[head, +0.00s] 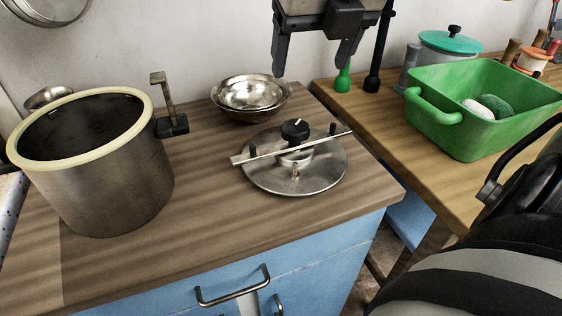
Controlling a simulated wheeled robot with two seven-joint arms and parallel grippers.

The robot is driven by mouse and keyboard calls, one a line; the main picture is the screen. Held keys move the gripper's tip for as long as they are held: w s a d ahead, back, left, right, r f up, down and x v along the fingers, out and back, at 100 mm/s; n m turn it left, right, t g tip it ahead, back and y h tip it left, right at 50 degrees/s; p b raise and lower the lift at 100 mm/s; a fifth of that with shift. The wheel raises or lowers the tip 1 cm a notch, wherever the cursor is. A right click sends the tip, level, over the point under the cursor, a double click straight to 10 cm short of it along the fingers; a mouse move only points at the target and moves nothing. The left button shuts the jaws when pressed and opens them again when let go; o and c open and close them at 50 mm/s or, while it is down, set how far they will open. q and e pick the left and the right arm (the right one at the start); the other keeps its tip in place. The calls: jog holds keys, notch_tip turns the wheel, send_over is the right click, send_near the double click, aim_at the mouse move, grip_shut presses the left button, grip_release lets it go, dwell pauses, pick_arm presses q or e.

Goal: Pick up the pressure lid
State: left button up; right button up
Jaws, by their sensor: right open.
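The pressure lid (318,176) is a round steel disc lying flat on the wooden counter, right of centre. A flat metal bar crosses its top, with a black knob (295,130) at the middle and small pins. My right gripper (308,78) is at the top of the view, open and empty, its two dark fingers pointing down. In the picture it is above the lid and apart from it; how far apart in depth I cannot tell. My left gripper is not in view.
A large steel pot (105,190) with a pale rim stands on the left of the counter (205,225). Stacked metal bowls (250,95) sit behind the lid. A green basin (480,135) with sponges and a teal-lidded pot (448,45) stand on the right-hand table.

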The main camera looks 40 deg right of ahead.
jog(key=x, duration=0.2)
jog(key=b, duration=0.2)
send_near(296, 126)
jog(key=x, duration=0.5)
jog(key=shift+w+a+f, duration=0.1)
jog(key=shift+w+a, duration=0.15)
jog(key=shift+s+d+x, duration=0.1)
jog(key=shift+x, duration=1.25)
jog(key=shift+s+d+x, duration=0.1)
jog(key=shift+d+x, duration=0.05)
jog(key=shift+x, duration=1.15)
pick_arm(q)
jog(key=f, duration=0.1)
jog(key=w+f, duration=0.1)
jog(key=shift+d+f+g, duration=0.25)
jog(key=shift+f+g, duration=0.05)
pick_arm(e)
grip_shut()
